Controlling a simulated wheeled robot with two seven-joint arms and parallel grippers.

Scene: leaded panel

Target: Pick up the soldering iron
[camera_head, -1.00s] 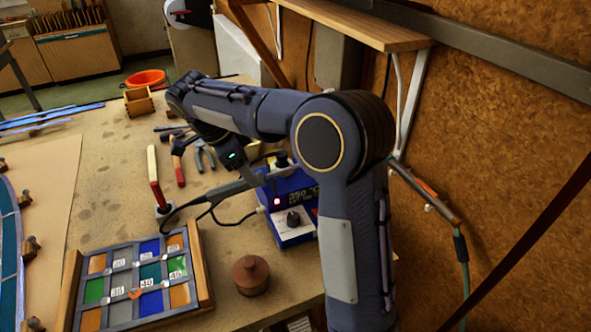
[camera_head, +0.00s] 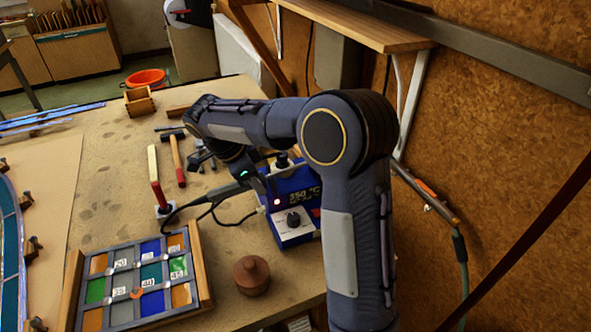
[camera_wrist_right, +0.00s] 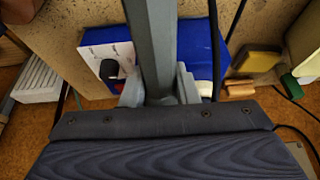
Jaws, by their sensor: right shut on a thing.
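The soldering iron (camera_head: 218,194) is a dark grey rod with a black cable at its left end. My right gripper (camera_head: 262,183) is shut on it near its right end, just left of the blue soldering station (camera_head: 292,207). In the right wrist view the grey iron (camera_wrist_right: 158,45) runs between the two fingers of my right gripper (camera_wrist_right: 160,90), over the blue station. The iron's tip is hidden by the gripper and wrist. My left gripper is not in view.
A wooden tray of coloured glass (camera_head: 198,275) and a brown lidded pot (camera_head: 251,275) sit in front. A red-handled brush (camera_head: 157,190), a hammer (camera_head: 178,165) and partly hidden pliers lie behind the iron. The cork wall (camera_head: 490,150) and shelf (camera_head: 385,32) bound the right side.

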